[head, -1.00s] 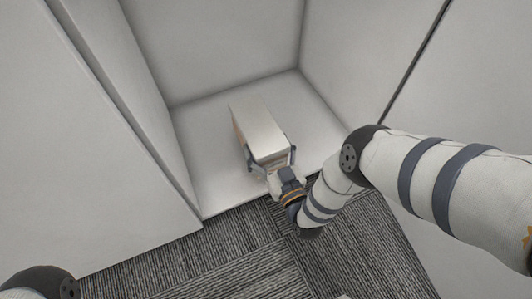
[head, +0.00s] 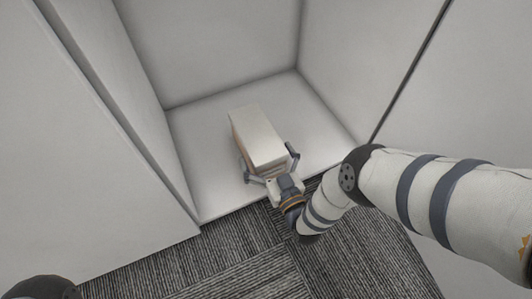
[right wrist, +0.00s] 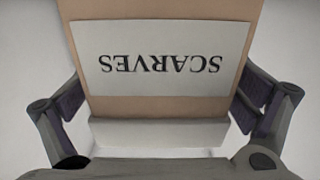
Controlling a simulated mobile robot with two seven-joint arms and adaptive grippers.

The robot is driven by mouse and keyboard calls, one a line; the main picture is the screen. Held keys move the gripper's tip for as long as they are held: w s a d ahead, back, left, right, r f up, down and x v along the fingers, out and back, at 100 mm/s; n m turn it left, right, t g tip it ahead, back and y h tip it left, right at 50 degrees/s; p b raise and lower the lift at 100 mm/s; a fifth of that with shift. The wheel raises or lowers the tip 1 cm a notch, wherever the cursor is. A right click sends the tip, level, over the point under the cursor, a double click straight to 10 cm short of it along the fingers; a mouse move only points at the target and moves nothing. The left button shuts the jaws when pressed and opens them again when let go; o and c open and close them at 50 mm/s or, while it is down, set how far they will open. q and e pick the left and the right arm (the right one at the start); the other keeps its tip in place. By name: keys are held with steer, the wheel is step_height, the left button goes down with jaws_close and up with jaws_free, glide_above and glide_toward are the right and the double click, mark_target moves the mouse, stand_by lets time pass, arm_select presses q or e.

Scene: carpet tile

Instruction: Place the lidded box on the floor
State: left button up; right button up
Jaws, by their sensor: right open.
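The lidded box (head: 258,137) sits in a white recess, apparently resting on its pale bottom panel. It has a white lid and tan sides. In the right wrist view the box's tan face (right wrist: 88,106) carries a white label (right wrist: 160,58) reading SCARVES upside down; the white lid edge (right wrist: 158,132) shows below it. My right gripper (head: 267,158) is open at the near end of the box, one finger on each side. The right wrist view shows gaps between the fingers and the lower part of the box. My left gripper is out of view.
The recess has a back wall (head: 215,50), a left side wall (head: 110,80) and a right side wall (head: 365,50). Its pale bottom panel (head: 200,185) is bare around the box. Grey striped carpet (head: 235,250) lies in front.

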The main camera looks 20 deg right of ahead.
steer(key=shift+r, duration=0.15)
steer(key=s+p, duration=0.4)
steer(key=s, duration=0.8)
steer(key=shift+d, duration=0.15)
